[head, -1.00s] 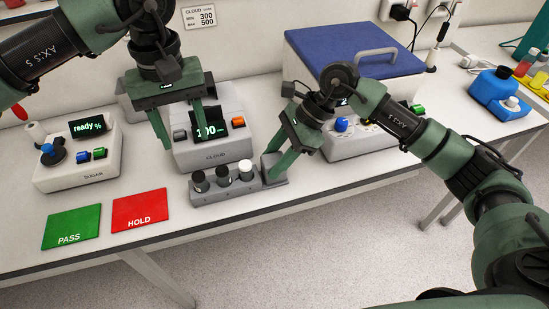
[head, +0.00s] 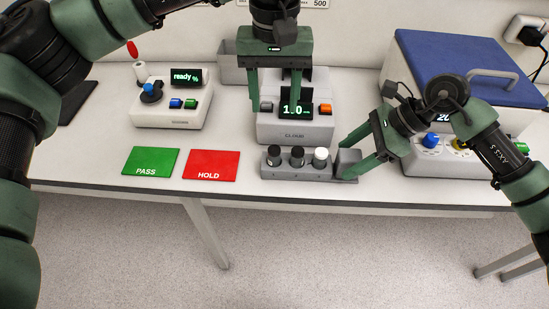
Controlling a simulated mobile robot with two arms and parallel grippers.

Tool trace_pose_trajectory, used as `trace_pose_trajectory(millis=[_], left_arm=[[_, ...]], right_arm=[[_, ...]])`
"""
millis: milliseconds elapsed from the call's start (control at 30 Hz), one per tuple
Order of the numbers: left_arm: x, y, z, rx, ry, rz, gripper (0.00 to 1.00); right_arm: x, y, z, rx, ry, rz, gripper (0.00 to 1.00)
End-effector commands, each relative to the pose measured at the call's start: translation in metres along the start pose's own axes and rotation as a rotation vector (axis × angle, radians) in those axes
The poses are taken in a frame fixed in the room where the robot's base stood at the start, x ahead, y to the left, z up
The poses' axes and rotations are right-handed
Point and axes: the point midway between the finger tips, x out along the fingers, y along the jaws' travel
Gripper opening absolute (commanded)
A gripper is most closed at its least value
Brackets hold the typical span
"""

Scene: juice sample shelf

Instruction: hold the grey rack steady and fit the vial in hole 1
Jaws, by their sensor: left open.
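The grey rack (head: 300,172) stands near the table's front edge. Two black-topped pieces (head: 274,155) and a white-topped one (head: 320,157) stand upright in a row in it. I cannot tell which hole is hole 1 or which piece is the task's vial. My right gripper (head: 345,163) is at the rack's right end, its fingers on either side of the grey end block, and looks shut on it. My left gripper (head: 274,104) is open and points down over the CLOUD meter (head: 290,127). Its fingers partly cover the display, and no vial shows between them.
Left of the rack lie a red HOLD mat (head: 212,162) and a green PASS mat (head: 150,158). A white device reading "ready %" (head: 170,112) stands behind them. A blue-lidded machine (head: 465,72) is at the right. The table front is clear around the mats.

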Motion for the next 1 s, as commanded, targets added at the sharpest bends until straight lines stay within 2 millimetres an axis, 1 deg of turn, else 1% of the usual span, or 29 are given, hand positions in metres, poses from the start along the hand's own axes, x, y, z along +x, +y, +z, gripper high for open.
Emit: trace_pose_trajectory(millis=[167,267,367,600,700,833,1000], left_arm=[[0.0,0.0,0.0,0.0,0.0,0.0,0.51],[0.0,0.0,0.0,0.0,0.0,0.0,0.51],[0.0,0.0,0.0,0.0,0.0,0.0,0.51],[0.0,0.0,0.0,0.0,0.0,0.0,0.51],[0.0,0.0,0.0,0.0,0.0,0.0,0.51],[0.0,0.0,0.0,0.0,0.0,0.0,0.51],[0.0,0.0,0.0,0.0,0.0,0.0,0.51]], right_arm=[[0.0,0.0,0.0,0.0,0.001,0.0,0.65],[-0.006,0.0,0.0,0.0,0.001,-0.001,0.65],[-0.02,-0.001,-0.001,0.0,0.002,-0.003,0.65],[-0.071,-0.001,-0.001,0.0,0.002,-0.004,0.65],[-0.091,-0.001,-0.001,0.0,0.002,-0.004,0.65],[-0.109,-0.001,0.0,-0.001,0.001,-0.003,0.65],[-0.119,0.0,0.0,0.0,0.0,0.0,0.65]])
